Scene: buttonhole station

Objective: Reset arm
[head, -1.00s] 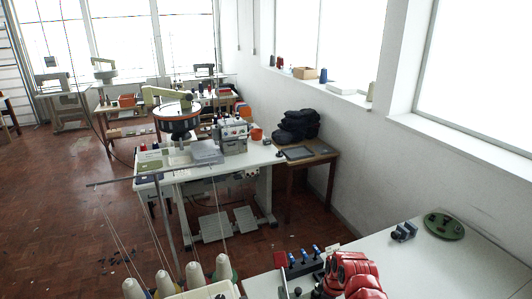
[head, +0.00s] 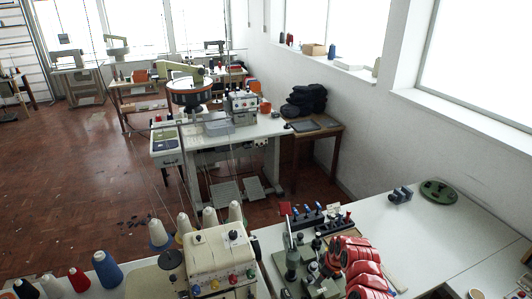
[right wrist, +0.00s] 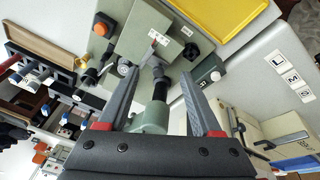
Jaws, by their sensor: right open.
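My right gripper (right wrist: 158,78) is open in the right wrist view, with its two grey ridged fingers apart. A grey-green machine (right wrist: 148,35) with a dark post (right wrist: 159,88) and a round green base (right wrist: 150,117) lies beyond and between the fingers. I see nothing held, and cannot tell whether a finger touches the machine. In the head view a similar green device (head: 291,258) stands on the near table. My left gripper is in neither current view. No part is clearly marked as a reset arm.
The near white table (head: 415,235) has free room at right, with a green disc (head: 441,191) at its back. A cream overlock machine (head: 222,255) and thread cones (head: 107,268) stand at left. A yellow tray (right wrist: 225,28) is near the machine. Brown floor (head: 70,185) is open at left.

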